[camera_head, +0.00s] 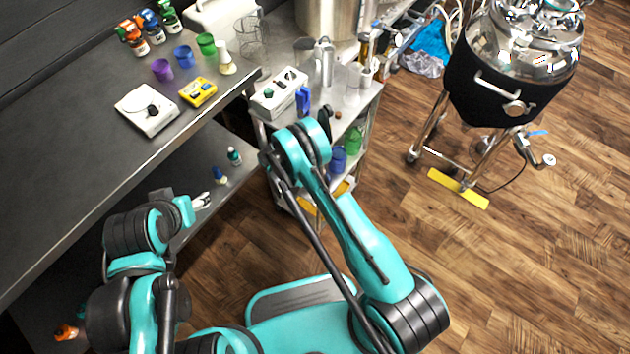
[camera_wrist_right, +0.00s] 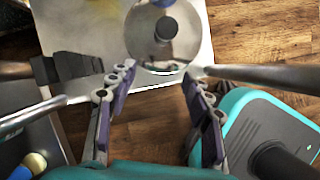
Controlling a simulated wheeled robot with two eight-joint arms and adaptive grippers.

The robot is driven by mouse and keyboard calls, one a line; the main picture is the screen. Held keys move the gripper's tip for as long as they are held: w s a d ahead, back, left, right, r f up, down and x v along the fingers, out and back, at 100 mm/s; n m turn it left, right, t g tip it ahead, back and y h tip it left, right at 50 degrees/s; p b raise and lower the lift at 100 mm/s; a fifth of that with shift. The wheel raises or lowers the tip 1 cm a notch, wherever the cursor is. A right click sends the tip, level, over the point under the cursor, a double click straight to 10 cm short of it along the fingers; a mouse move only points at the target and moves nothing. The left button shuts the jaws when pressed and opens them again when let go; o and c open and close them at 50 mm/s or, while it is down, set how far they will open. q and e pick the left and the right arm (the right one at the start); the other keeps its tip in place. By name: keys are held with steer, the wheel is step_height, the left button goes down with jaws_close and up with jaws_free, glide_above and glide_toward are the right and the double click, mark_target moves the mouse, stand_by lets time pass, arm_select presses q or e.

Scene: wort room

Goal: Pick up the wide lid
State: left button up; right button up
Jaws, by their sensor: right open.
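The wide lid (camera_wrist_right: 146,45) is a shiny round metal disc with a dark grey knob in its middle. It lies on a pale, flat metal surface (camera_wrist_right: 82,25) at the top of the right wrist view, and its upper edge is cut off. My right gripper (camera_wrist_right: 160,90) is open, with one finger on each side and the lid just beyond the fingertips, apparently apart from it. In the head view I cannot make out the lid or the right gripper; my right arm covers part of the cart. My left gripper (camera_head: 203,200) is low beside the bench; its opening is unclear.
A metal cart (camera_head: 365,95) carries a white device (camera_head: 279,93) and a blue object (camera_head: 303,100). A dark bench (camera_head: 70,150) with cups and bottles stands left. A steel kettle (camera_head: 515,75) on legs stands right. The wooden floor (camera_head: 480,290) at lower right is clear.

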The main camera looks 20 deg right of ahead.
steer(key=d, duration=0.2)
steer(key=w+d, duration=0.1)
steer(key=d, duration=0.1)
steer(key=shift+w+d+b, duration=0.1)
steer(key=shift+b, duration=0.25)
steer(key=b+x, duration=0.1)
steer(key=x, duration=0.1)
steer(key=b+x, duration=0.1)
steer(key=x, duration=0.2)
steer(key=shift+w+d+f, duration=0.1)
steer(key=shift+w+d, duration=0.05)
steer(key=shift+d, duration=0.25)
jaws_close()
